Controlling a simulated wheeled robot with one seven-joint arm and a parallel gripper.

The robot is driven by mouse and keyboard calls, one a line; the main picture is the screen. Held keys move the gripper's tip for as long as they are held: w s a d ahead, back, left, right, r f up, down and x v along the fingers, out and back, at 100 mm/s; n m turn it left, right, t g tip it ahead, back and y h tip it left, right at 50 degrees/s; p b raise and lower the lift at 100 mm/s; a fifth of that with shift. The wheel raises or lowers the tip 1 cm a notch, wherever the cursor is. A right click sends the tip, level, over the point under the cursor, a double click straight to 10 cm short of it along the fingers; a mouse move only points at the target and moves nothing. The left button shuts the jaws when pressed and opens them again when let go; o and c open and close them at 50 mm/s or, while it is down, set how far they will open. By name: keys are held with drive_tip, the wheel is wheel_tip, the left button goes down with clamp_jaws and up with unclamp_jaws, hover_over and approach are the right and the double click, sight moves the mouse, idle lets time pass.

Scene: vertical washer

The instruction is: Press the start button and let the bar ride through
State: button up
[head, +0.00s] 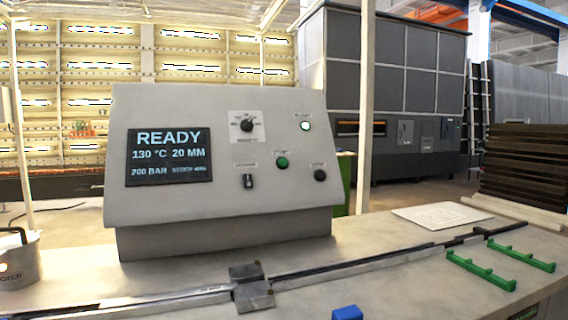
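A grey control console (225,170) stands on the bench, its screen (168,157) reading READY, 130 °C, 20 MM, 200 BAR. Right of the screen are a green button (282,162), a white lit button or lamp (305,126), a black round control (320,175), a rotary knob (247,125) and a dark switch (248,181). Their labels are too small to read; green looks like the start button. I cannot separate bar from rail. My gripper is not in view.
Two green racks (482,270) and a pale flat sheet (441,215) lie on the right of the bench. A pot-like container (18,262) stands at the left edge. A blue block (347,312) shows at the bottom edge. Pale posts (367,100) rise behind the console.

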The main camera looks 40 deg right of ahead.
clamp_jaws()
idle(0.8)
